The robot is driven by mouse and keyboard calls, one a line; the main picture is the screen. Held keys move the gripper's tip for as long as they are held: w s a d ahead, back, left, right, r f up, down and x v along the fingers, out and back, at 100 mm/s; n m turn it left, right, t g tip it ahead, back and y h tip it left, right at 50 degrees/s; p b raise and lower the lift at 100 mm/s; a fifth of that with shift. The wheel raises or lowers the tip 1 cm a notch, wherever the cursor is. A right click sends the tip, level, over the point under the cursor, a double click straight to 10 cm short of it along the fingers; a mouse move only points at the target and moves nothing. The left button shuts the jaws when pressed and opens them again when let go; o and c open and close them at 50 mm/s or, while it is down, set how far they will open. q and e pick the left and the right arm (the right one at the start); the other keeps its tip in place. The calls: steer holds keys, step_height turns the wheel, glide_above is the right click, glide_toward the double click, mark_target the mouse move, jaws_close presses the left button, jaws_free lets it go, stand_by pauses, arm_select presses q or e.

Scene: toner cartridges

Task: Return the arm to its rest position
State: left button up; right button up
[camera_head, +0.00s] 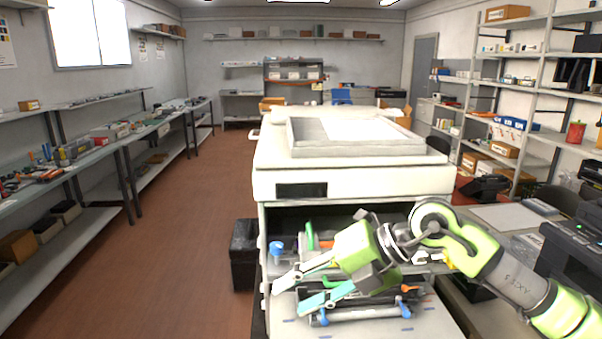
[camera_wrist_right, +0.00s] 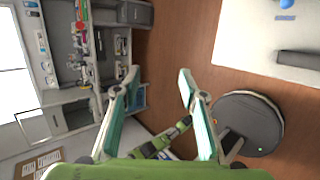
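My right arm, green and grey, comes in from the right in the head view. Its gripper (camera_head: 294,291) hangs in front of the printer's open front, above the pulled-out drawer. The two fingers with teal pads are spread apart. The right wrist view also shows this gripper (camera_wrist_right: 157,86) open, with nothing between the fingers. The white printer (camera_head: 350,182) stands in the middle. A dark toner unit (camera_head: 372,313) with blue and orange tabs lies on the drawer (camera_head: 425,320), partly hidden behind the gripper. My left gripper does not show in the head view.
A black bin (camera_head: 243,255) stands left of the printer. A desk with a dark machine (camera_head: 574,258) is at the right, near my arm. Shelves line both walls. The brown floor (camera_head: 190,225) left of the printer is clear.

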steer(key=s+a+r+g+y, duration=0.1)
steer(key=s+a+r+y, duration=0.45)
steer(key=a, duration=0.25)
step_height(320, 180, up, 8)
steer(key=w+d+m+t+y, duration=0.2)
steer(key=m+t+y, duration=0.4)
steer(key=w+d+f+m+t+h, duration=0.4)
steer(key=d+m+t+h, duration=0.3)
steer(key=m, duration=0.3)
steer(key=w+d+f+m+t+h, duration=0.3)
steer(key=d+f+m+t+h, duration=0.3)
steer(key=m, duration=0.4)
steer(key=s+d+f+m+g+h, duration=0.25)
steer(key=d+f+h, duration=0.2)
steer(key=f, duration=0.35)
steer(key=s+d+f+m+g+h, duration=0.1)
steer(key=d+f+m+g+h, duration=0.2)
steer(key=d+f, duration=0.35)
steer(key=s+d+f+m+g, duration=0.25)
steer(key=s+f+g, duration=0.85)
steer(key=s+f, duration=1.4)
step_height(320, 180, down, 22)
steer(key=s+g, duration=0.1)
steer(key=s, duration=0.2)
steer(key=s+d+f+g+h, duration=0.1)
steer(key=s+d+f, duration=0.2)
steer(key=s+f, duration=1.4)
steer(key=shift+f+n, duration=0.15)
steer(key=shift+n, duration=0.25)
